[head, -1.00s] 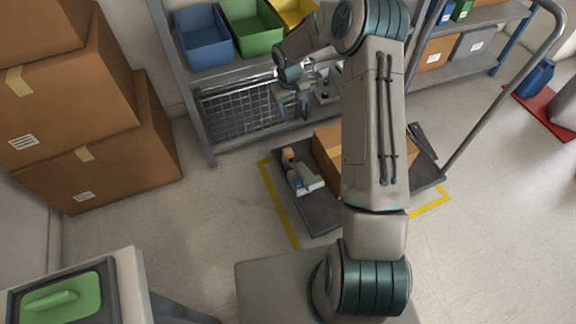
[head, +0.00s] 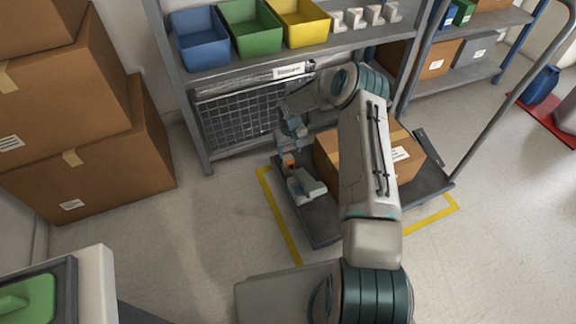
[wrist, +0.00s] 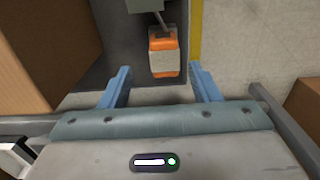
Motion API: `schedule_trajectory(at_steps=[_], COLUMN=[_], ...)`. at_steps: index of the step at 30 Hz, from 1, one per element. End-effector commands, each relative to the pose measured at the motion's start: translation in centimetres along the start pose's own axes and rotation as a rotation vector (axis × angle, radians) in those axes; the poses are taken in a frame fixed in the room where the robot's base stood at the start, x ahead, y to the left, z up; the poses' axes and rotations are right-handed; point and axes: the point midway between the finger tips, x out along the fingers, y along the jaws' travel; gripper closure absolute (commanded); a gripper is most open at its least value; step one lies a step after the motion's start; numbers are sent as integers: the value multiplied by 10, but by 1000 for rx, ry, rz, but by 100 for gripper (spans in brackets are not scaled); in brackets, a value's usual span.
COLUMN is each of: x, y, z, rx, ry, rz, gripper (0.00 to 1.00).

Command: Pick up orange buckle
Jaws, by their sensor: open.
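The orange buckle (wrist: 163,42), an orange and pale grey block, lies on the dark flat cart platform. In the wrist view it is just beyond and between my two blue fingertips, with nothing gripped. A thin grey bar runs from its far end to a grey-green part (wrist: 143,5). In the head view the buckle (head: 288,160) is small and partly hidden under my gripper (head: 287,147). My gripper is open and empty, pointing down above the buckle.
A brown carton (head: 332,160) stands on the cart platform (head: 318,228) beside the buckle. A grey-green item (head: 308,186) lies in front of it. Behind is a shelf with a blue bin (head: 200,40), a green bin (head: 250,28) and a wire mesh panel (head: 238,115). Yellow tape edges the floor.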

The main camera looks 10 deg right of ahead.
Motion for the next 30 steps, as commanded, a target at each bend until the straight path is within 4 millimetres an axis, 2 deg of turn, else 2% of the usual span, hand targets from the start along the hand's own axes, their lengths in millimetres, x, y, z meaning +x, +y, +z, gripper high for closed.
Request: schedule_trajectory(at_steps=[10, 14, 20, 21, 26, 27, 30], x=[46, 52, 52, 52, 52, 52, 52], y=[-6, -6, -6, -6, -6, -6, -6], z=[0, 0, 0, 0, 0, 0, 0], rx=[1, 1, 1, 1, 1, 1, 1], ry=[0, 1, 1, 1, 1, 1, 1], rz=[-1, -1, 0, 0, 0, 0, 0], gripper=[44, 44, 44, 46, 91, 94, 94])
